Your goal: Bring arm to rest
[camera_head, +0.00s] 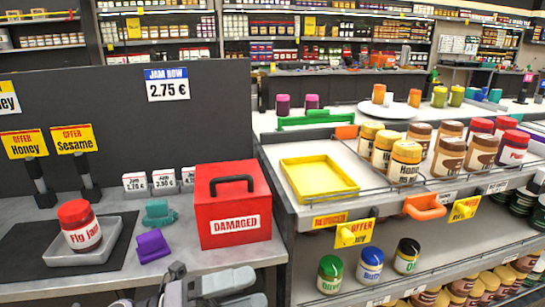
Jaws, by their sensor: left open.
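My left gripper (250,288) shows at the bottom edge of the head view, low in front of the grey counter (215,262). Its fingers point right and are apart, with nothing between them. Most of its arm is cut off by the frame's lower edge. My right gripper is not in view. A red-lidded fig jam jar (80,227) stands in a grey tray (97,254) on a dark mat at the left of the counter. A red box marked DAMAGED (234,205) stands behind the gripper, at the counter's right end.
A purple block (153,246) and a teal one (159,213) lie between tray and box. Price cards (163,180) stand behind. To the right, a shelf unit holds a yellow tray (318,178), honey jars (404,163) and three lower jars, including a blue-lidded one (370,264).

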